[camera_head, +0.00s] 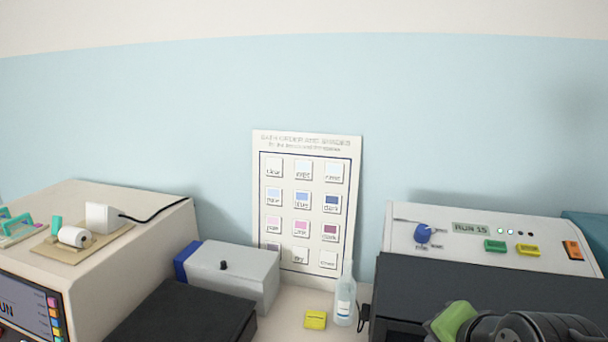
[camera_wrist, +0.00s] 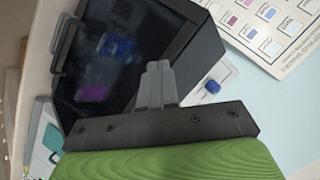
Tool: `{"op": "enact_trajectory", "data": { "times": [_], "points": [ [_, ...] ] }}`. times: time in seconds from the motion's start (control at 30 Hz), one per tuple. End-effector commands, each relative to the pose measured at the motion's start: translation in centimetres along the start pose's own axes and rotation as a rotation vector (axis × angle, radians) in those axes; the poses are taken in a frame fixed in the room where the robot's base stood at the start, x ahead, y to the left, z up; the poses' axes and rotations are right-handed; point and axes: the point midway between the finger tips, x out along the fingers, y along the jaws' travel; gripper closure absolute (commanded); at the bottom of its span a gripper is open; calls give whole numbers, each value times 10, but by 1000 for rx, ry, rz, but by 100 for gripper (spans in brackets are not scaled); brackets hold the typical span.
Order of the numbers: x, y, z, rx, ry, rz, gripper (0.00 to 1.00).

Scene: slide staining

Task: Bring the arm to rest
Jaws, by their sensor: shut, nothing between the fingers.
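My gripper (camera_wrist: 157,84) shows in the wrist view with its two grey fingers together and nothing between them. In that view it is in front of a dark machine (camera_wrist: 190,50) whose dark face carries blurred blue and magenta patches. In the head view only part of my arm shows at the bottom right, in front of the machine with the "RUN 15" display (camera_head: 470,229); the fingertips are not visible there. That machine has a blue knob (camera_head: 423,234) and green, yellow and orange buttons on top.
A colour chart (camera_head: 258,200) leans on the wall. A squeeze bottle (camera_head: 345,300) and a yellow block (camera_head: 316,320) stand below it. A grey box (camera_head: 240,272), a black flat unit (camera_head: 185,318) and a beige machine (camera_head: 150,212) fill the left. Little counter is bare.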

Motion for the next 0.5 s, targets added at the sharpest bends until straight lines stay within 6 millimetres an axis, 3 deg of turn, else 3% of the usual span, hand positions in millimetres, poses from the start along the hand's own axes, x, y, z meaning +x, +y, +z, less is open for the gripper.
{"op": "enact_trajectory", "data": {
  "times": [0.03,0.2,0.4,0.5],
  "points": [
    [-6,5,25,-143,-28,19,100],
    [-23,43,82,-584,-123,86,100],
    [-36,92,123,-996,-233,112,100],
    [-16,104,129,-972,-227,118,100]
  ]
}}
